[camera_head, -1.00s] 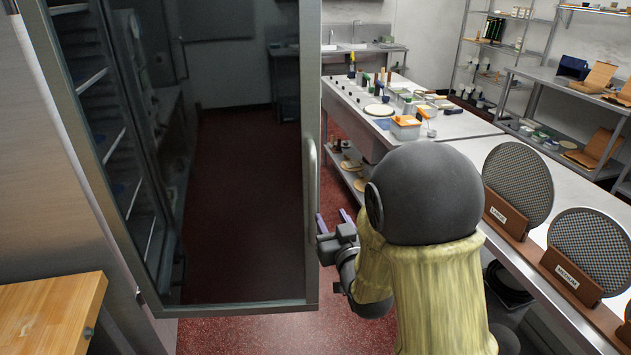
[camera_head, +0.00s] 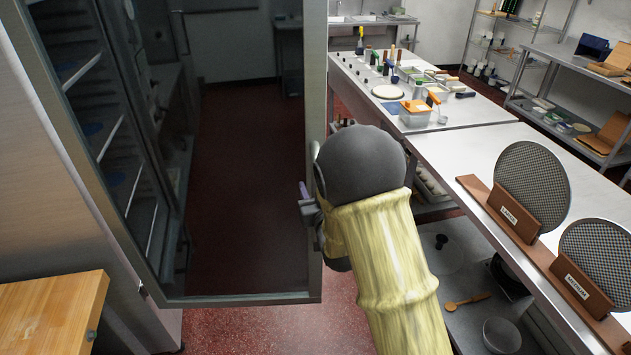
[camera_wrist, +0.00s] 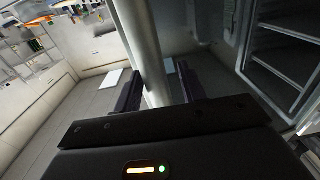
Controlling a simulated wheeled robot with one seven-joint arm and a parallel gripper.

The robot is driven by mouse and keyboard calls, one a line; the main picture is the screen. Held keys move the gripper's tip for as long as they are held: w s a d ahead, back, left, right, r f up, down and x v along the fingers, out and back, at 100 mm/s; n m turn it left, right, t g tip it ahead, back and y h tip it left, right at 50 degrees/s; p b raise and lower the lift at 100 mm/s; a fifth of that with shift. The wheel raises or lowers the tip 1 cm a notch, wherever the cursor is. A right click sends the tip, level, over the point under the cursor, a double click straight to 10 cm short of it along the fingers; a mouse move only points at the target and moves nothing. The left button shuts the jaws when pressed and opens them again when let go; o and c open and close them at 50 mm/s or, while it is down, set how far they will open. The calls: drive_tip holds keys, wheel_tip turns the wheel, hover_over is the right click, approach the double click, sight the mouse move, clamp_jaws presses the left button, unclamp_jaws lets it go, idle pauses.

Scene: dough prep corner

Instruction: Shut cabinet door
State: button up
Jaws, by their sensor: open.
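The cabinet door (camera_head: 314,70) is a tall glass pane in a grey metal frame. It stands open in the head view, with cabinet shelves (camera_head: 90,95) showing at the left. My gripper (camera_head: 303,190) is at the door's right edge, mostly hidden behind my arm. In the wrist view the door's grey bar handle (camera_wrist: 140,40) runs between the two dark fingers of my gripper (camera_wrist: 160,82). The fingers are open, one on each side of the bar. I cannot tell whether either touches it. Most of the handle is hidden in the head view.
A steel worktable (camera_head: 455,150) with tubs and tools stands close to the right of my arm. Labelled round sieves in wooden stands (camera_head: 515,215) are on its near part. A wooden-topped counter (camera_head: 45,310) is at lower left. Red floor (camera_head: 265,330) is clear below the door.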

drive_tip(key=shift+w+d, duration=0.15)
drive_tip(key=shift+s, duration=0.3)
drive_tip(key=c, duration=0.4)
drive_tip(key=shift+d, duration=0.1)
clamp_jaws()
